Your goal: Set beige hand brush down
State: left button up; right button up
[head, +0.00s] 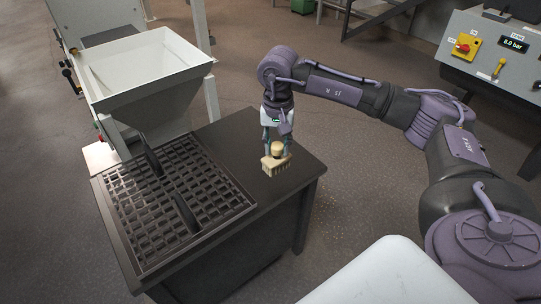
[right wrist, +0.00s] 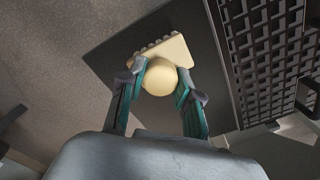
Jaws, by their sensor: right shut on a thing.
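The beige hand brush (head: 275,163) is at the right part of the dark table (head: 238,133), to the right of the black grid. My right gripper (head: 276,145) is above it and shut on its round knob, with the bristles facing down. In the right wrist view the beige hand brush (right wrist: 158,52) shows between the two teal fingers of my right gripper (right wrist: 160,84). The bristles are at or just above the tabletop; I cannot tell whether they touch it. My left gripper is not in view.
A black grid tray (head: 140,232) with two dark upright plates covers the table's left part. A white hopper (head: 150,75) stands behind it. A control panel (head: 492,55) is at the far right. Bare tabletop lies around the brush, close to the table's right edge.

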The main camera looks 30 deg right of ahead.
aim_at(273, 154)
jog(key=w, duration=0.1)
jog(key=f, duration=0.1)
jog(key=w+f, duration=0.1)
jog(key=shift+w+d, duration=0.25)
jog(key=shift+w, duration=0.1)
notch_tip(273, 154, down, 3)
jog(key=shift+f+b, duration=0.15)
jog(key=shift+b, duration=0.3)
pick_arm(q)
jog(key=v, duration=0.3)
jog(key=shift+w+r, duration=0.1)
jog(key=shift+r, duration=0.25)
pick_arm(e)
jog(key=shift+f, duration=0.2)
jog(key=shift+f, duration=0.1)
jog(key=o, duration=1.1)
pick_arm(q)
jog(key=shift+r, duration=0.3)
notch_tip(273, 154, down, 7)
jog(key=p, duration=0.2)
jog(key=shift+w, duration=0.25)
pick_arm(e)
notch_tip(273, 154, up, 12)
